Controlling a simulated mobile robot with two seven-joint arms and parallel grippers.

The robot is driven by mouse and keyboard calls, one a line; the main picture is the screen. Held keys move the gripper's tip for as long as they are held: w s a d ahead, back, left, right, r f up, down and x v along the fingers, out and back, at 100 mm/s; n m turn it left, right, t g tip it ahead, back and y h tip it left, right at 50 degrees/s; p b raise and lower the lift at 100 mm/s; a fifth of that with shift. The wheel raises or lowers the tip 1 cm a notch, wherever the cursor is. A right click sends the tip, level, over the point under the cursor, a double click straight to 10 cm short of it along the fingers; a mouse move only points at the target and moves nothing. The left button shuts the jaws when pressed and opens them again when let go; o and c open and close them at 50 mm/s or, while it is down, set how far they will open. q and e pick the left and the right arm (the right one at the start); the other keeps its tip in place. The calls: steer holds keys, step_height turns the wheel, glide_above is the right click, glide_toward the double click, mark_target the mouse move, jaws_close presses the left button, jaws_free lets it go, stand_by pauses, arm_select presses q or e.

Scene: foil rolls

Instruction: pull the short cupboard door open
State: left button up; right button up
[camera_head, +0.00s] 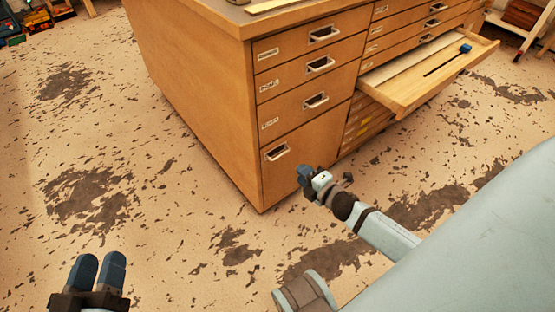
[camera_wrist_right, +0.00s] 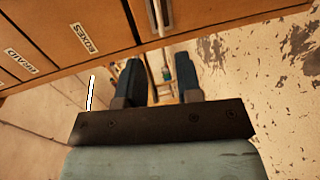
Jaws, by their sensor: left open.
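The short cupboard door (camera_head: 300,168) is the lowest front panel of the wooden cabinet, at its left, and looks shut. Its metal handle (camera_head: 277,152) is near the door's upper left; a handle (camera_wrist_right: 160,14), apparently the same one, shows at the top of the right wrist view. My right gripper (camera_head: 304,176) is just in front of the door, to the lower right of the handle. Its fingers (camera_wrist_right: 159,80) are apart with nothing gripped between them. My left gripper (camera_head: 98,270) is open and empty, low at the left, well away from the cabinet.
Labelled drawers (camera_head: 309,105) sit above the door. A shallow drawer (camera_head: 405,95) at the right is pulled out, holding a small blue object (camera_head: 465,48). The stained floor (camera_head: 150,230) left of and before the cabinet is clear.

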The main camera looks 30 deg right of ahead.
mark_target(279, 156)
arm_select(q)
steer(key=shift+m+g, duration=0.6)
steer(key=shift+w+f+b, duration=0.15)
steer(key=shift+f+b, duration=0.8)
steer(key=shift+f, duration=0.1)
steer(key=shift+w+f+b, duration=0.1)
steer(key=shift+f+b, duration=0.8)
steer(key=shift+f, duration=0.1)
arm_select(e)
steer(key=shift+x, duration=6.2)
jaws_close()
